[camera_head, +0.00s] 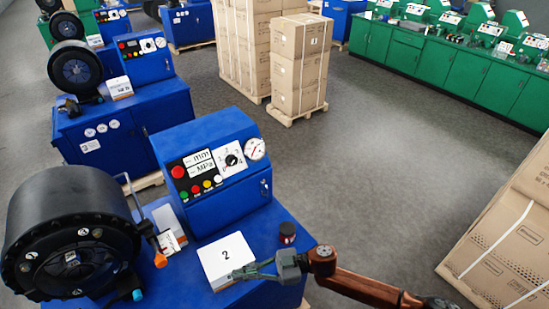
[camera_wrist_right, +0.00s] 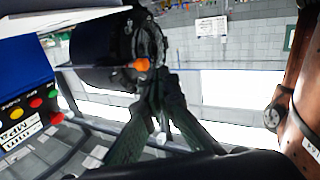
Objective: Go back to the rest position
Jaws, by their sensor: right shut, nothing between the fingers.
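My right gripper (camera_head: 250,271) shows in the head view at the end of the brown arm that comes in from the lower right. It is shut and empty, over the front of the nearest blue crimper's top. A white box marked 2 (camera_head: 227,257) lies just left of and behind it. In the right wrist view the gripper fingers (camera_wrist_right: 165,88) are together, with the crimper's black head (camera_wrist_right: 98,50) beyond them. My left gripper is not in view.
The nearest crimper has a blue control box (camera_head: 233,197) and a large black round head (camera_head: 65,225). A small dark jar (camera_head: 287,233) stands near my right gripper. Stacked cartons (camera_head: 505,235) stand at the right. The grey floor (camera_head: 400,165) between is clear.

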